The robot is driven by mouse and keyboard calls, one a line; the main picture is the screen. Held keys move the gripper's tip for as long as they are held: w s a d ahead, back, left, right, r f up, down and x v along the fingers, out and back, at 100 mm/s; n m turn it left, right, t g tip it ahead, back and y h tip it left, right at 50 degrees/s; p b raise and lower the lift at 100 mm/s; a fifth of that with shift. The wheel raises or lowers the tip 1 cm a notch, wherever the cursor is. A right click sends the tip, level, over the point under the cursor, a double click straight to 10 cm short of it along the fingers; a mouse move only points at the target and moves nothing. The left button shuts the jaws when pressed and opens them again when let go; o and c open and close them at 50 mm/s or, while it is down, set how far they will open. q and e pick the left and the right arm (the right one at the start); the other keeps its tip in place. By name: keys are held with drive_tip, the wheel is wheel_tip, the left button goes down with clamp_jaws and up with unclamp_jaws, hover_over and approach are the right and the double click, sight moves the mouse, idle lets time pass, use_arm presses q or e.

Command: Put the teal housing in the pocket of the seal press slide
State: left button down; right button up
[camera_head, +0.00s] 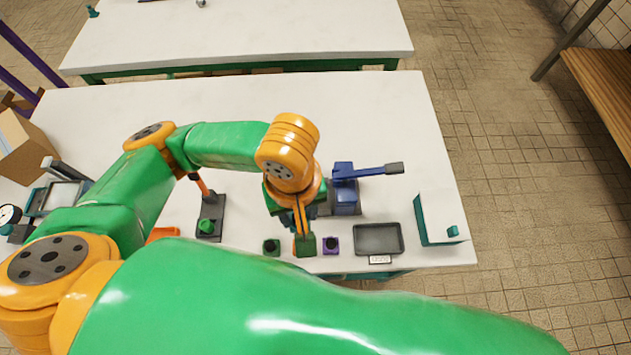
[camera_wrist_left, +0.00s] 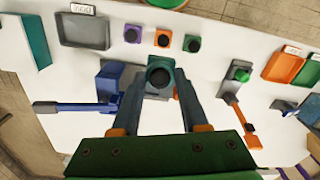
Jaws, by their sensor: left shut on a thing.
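My left gripper (camera_head: 303,232) is shut on the teal housing (camera_wrist_left: 160,72), a small block with a round dark bore facing the wrist camera. In the head view the housing (camera_head: 306,246) hangs between the fingertips, near the table's front edge and partly in front of an orange block (camera_wrist_left: 162,40). The wrist view also shows my left gripper (camera_wrist_left: 158,95). A blue press with a long lever (camera_head: 345,185) stands just right of the gripper; I take it as the seal press. Its slide and pocket are hidden or cannot be made out. My right gripper is out of view.
A green block (camera_head: 271,246) and a purple block (camera_head: 331,245) stand beside the held housing. A grey tray (camera_head: 378,239) and a teal-white box (camera_head: 437,220) are to the right. A fixture with a green part (camera_head: 208,226) is left. The table's back right is clear.

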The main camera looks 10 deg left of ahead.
use_arm(q)
drive_tip(key=w+a+f, duration=0.1)
drive_tip(key=w+f, duration=0.2)
drive_tip(key=w+f+b, duration=0.1)
drive_tip(key=w+f, duration=0.2)
drive_tip(key=w, duration=0.1)
drive_tip(key=w+a+f+b, duration=0.1)
drive_tip(key=w+f, duration=0.2)
drive_tip(key=shift+w+a+f, duration=0.1)
drive_tip(key=shift+w+a, duration=0.1)
drive_tip(key=shift+a, duration=0.15)
drive_tip(key=shift+s+f, duration=0.2)
drive_tip(key=shift+f, duration=1.05)
drive_tip(key=shift+c, duration=2.1)
unclamp_jaws()
drive_tip(key=shift+f, duration=0.1)
wheel_tip(320, 180, up, 12)
drive_tip(key=shift+p, duration=0.35)
